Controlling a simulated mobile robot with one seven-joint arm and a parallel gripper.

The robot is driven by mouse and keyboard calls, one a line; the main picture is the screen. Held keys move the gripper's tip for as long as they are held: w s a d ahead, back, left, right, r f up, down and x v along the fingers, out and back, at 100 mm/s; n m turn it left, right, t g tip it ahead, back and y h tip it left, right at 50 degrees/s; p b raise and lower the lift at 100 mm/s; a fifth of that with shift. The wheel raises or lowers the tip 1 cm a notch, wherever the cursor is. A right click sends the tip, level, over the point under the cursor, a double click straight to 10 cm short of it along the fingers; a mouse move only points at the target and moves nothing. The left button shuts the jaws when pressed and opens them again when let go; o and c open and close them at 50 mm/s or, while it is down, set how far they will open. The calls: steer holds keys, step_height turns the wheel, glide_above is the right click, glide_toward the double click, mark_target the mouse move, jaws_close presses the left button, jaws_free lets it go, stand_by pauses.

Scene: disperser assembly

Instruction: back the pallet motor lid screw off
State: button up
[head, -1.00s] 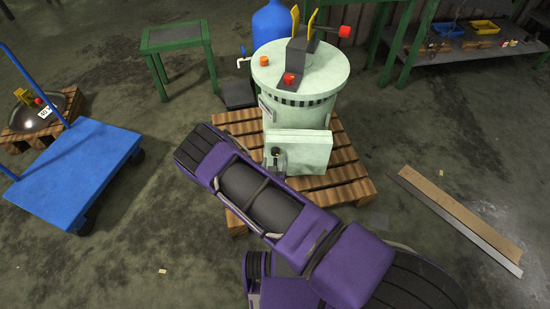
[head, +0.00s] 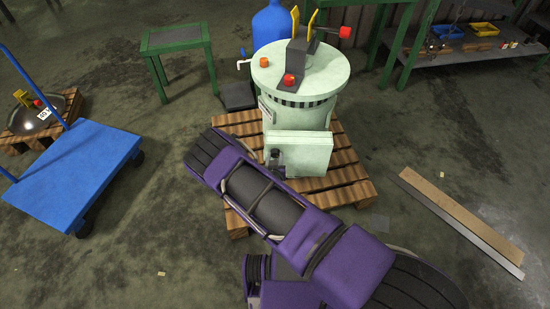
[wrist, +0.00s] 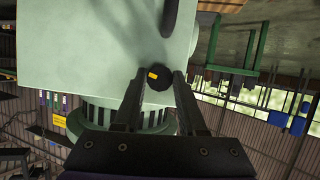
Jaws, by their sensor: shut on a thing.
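The pale green motor (head: 300,110) stands upright on a wooden pallet, with a pale green box (head: 312,156) on its near side. In the wrist view, the pallet motor lid screw (wrist: 159,75) shows as a round black head with a small yellow mark, against the pale green housing (wrist: 85,45). My gripper (wrist: 160,88) has one finger on each side of this head and is shut on it. In the head view my purple arm covers the lower left of the box, and I cannot make out the fingers or the screw clearly there.
The wooden pallet (head: 355,190) lies under the motor. A blue cart (head: 75,170) stands at the left and a green table (head: 178,40) behind. Planks (head: 460,220) lie on the floor at the right. A dark rod (wrist: 170,18) shows beyond the screw.

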jaws_close()
steer(key=n+h, duration=0.2)
steer(key=n, duration=0.1)
steer(key=shift+a, duration=0.15)
steer(key=n+h, duration=0.1)
steer(key=n, duration=0.1)
steer(key=n+t+h, duration=0.1)
steer(key=n, duration=0.1)
steer(key=shift+f+n+h, duration=0.2)
steer(key=shift+n+h, duration=0.1)
steer(key=shift+h, duration=0.1)
steer(key=n+t, duration=0.1)
steer(key=n, duration=0.1)
steer(key=n+h, duration=0.1)
steer(key=n, duration=0.1)
steer(key=shift+a+f+n+t+h, duration=0.1)
steer(key=shift+n+t+h, duration=0.2)
steer(key=shift+t, duration=0.1)
steer(key=n+t, duration=0.2)
steer(key=n, duration=0.3)
steer(key=shift+f, duration=0.1)
steer(key=shift+n, duration=0.3)
